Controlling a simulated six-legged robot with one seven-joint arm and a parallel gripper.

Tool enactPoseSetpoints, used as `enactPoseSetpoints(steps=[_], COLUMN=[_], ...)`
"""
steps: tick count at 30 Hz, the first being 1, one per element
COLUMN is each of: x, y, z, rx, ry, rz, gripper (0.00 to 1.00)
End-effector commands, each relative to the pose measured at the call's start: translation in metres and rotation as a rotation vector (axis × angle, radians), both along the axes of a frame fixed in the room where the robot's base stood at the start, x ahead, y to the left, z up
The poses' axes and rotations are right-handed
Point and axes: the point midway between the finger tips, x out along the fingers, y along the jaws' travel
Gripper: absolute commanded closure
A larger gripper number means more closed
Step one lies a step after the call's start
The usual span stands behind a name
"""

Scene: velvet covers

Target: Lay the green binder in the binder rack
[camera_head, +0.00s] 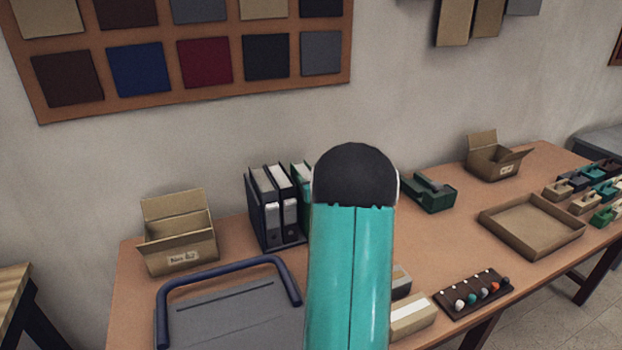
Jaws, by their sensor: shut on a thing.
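The binder rack (297,240) stands on the table, left of the middle, against the wall side. Two black binders (270,210) with pale label panels stand upright in it. Part of a green binder (301,176) shows upright just right of them. Its right side and lower part are hidden behind my teal arm, so I cannot tell whether it rests in the rack or is held. My gripper is hidden behind my arm.
An open cardboard box (178,246) and a grey machine with a blue handle (225,312) are at left. A green tape dispenser (428,192), a shallow tray (533,252), small boxes (410,316) and a dark pin board (474,293) are at right. Bare tabletop lies between them.

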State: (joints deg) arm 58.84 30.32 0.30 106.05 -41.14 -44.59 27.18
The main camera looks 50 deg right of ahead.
Motion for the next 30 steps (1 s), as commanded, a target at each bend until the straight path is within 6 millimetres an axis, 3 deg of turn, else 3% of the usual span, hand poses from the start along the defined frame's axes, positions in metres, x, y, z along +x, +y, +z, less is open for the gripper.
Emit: enactPoseSetpoints(steps=[3, 4, 7, 20, 30], x=[0.0, 0.0, 0.0, -0.007, -0.063], y=[0.0, 0.0, 0.0, 0.004, 0.037], z=[0.001, 0.001, 0.001, 0.001, 0.013], rx=[-0.002, -0.002, -0.001, 0.0, -0.002], ry=[-0.002, -0.002, -0.002, 0.0, -0.001], rz=[0.0, 0.0, 0.0, 0.0, -0.002], gripper=[1.0, 0.49, 0.29, 0.27, 0.27])
